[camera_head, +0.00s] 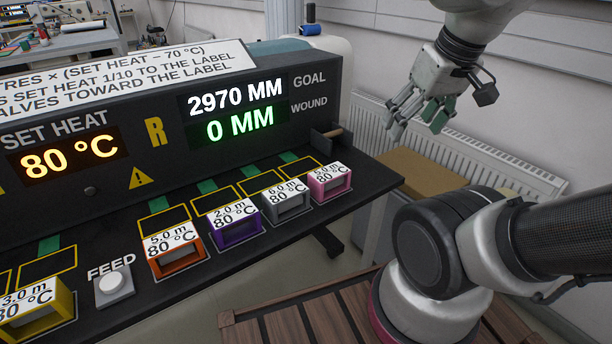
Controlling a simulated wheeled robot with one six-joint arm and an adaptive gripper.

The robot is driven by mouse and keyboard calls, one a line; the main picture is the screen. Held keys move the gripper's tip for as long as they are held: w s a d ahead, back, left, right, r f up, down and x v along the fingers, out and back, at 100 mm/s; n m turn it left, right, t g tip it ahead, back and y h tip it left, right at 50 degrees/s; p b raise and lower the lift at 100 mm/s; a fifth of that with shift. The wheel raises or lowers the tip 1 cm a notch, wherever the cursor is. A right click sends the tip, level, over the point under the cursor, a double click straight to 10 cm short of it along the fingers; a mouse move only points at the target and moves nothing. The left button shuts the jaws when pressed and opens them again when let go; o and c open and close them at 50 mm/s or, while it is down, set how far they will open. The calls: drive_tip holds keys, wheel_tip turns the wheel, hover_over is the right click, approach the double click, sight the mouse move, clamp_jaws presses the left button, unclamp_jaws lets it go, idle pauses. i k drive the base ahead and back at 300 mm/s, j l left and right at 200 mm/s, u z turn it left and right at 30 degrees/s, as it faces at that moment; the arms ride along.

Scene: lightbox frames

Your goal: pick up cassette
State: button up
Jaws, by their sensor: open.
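Several cassettes with white labels on top stand in a row on the black shelf of the machine. From left they are a yellow one (35,312) marked 3.0 m, an orange one (174,250) marked 5.0 m, a purple one (232,222) marked 2.0 m, a grey one (286,199) marked 6.0 m and a pink one (330,181) marked 5.0 m. All the labels read 80 °C. My gripper (412,118) is open and empty, raised at the upper right, apart from the cassettes. The task does not tell which cassette is meant.
The machine's panel (170,120) rises behind the row, showing heat 80 °C, goal 2970 MM and wound 0 MM. A FEED button (112,288) sits between the yellow and orange cassettes. A cardboard box (425,172) and a radiator (480,160) stand at the right.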

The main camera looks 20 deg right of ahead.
sight(25, 314)
drive_tip(key=u, duration=1.7)
